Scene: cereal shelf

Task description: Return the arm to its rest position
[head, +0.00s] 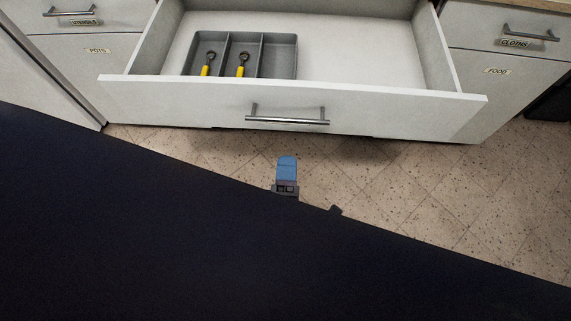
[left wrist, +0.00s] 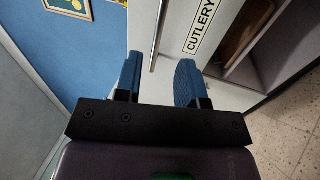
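My left gripper (head: 287,172) shows in the head view as a blue finger with a dark mount, below the front of an open drawer. In the left wrist view the left gripper (left wrist: 160,78) has its two blue fingers apart with nothing held between them. A pale front with a metal bar handle (left wrist: 158,32) and a CUTLERY label (left wrist: 198,28) lies beyond the fingers. A large dark shape, probably part of my own body, fills the lower head view and hides most of the arm. My right gripper is not in view.
The white drawer (head: 350,108) stands open with its handle (head: 288,119) facing me. Inside, a grey tray (head: 277,62) holds two yellow-handled utensils (head: 206,70); the drawer's right side is empty. Tiled floor (head: 430,195) is clear.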

